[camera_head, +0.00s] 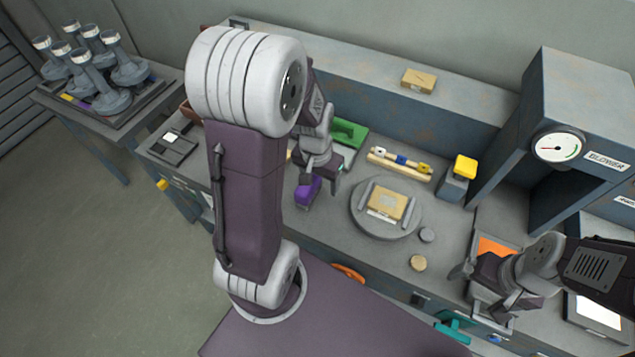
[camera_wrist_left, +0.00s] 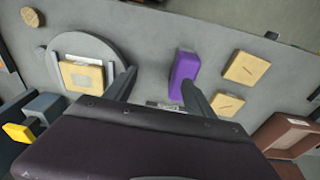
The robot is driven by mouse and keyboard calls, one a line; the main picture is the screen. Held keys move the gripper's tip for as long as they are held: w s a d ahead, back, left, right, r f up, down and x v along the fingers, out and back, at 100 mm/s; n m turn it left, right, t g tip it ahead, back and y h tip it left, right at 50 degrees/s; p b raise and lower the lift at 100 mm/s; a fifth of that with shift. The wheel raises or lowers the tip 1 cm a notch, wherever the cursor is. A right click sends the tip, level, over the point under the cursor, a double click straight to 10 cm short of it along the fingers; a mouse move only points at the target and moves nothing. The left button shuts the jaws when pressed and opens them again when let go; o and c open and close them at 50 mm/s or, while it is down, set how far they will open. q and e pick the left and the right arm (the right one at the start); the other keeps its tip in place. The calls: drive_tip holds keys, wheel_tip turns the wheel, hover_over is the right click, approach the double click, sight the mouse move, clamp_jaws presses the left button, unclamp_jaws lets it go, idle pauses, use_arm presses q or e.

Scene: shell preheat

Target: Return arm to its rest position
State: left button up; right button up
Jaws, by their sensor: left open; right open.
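My left gripper (camera_head: 322,184) is open above the back bench, near a purple block (camera_head: 308,191). In the left wrist view the purple block (camera_wrist_left: 184,74) shows beyond and between the two fingers of my left gripper (camera_wrist_left: 158,90), closer to the right finger. I cannot tell whether a finger touches it. My left arm's upper links stand tall in the head view and hide part of the bench. My right gripper (camera_head: 482,287) is open at the right, over the front of the bench near an orange-screened panel (camera_head: 497,249).
A round grey plate (camera_head: 366,222) carries a tan block (camera_head: 387,203). A yellow-topped button box (camera_head: 459,176) and a blower housing (camera_head: 548,85) with a gauge stand to the right. A green item (camera_head: 349,133) lies behind my left gripper. A rack of grey shells (camera_head: 100,85) stands far left.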

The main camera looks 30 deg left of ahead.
use_arm(q)
drive_tip(key=s+d+r, duration=0.1)
drive_tip(key=s+d, duration=0.4)
drive_tip(key=d, duration=0.2)
drive_tip(key=shift+m, duration=0.3)
use_arm(e)
drive_tip(key=shift+d, duration=0.15)
use_arm(q)
drive_tip(key=shift+s+d+r, duration=0.15)
drive_tip(key=shift+s+d, duration=0.05)
use_arm(e)
drive_tip(key=shift+s, duration=0.15)
use_arm(q)
drive_tip(key=shift+w+a, duration=0.1)
